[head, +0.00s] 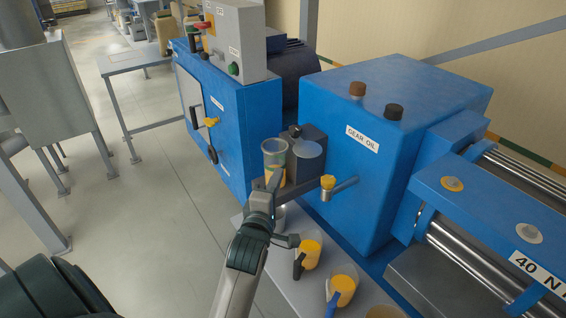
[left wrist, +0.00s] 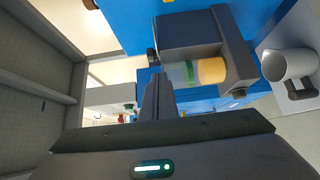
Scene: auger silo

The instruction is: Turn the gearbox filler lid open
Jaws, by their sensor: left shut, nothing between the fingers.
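The blue gearbox (head: 330,110), labelled GEAR OIL, has a brown round cap (head: 358,89) and a darker cap (head: 394,111) on top. A clear cup with a yellow lower part (head: 273,150) stands at its left, by a dark block (head: 292,175). My left gripper (head: 275,179) is shut and empty, in front of the cup. In the left wrist view its fingers (left wrist: 157,100) point towards the dark block (left wrist: 195,38) and the clear cup (left wrist: 180,73). My right gripper is out of view.
Mugs with yellow contents (head: 309,252) stand on the grey ledge below. A blue cabinet (head: 235,120) with a grey control box (head: 237,45) stands behind left.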

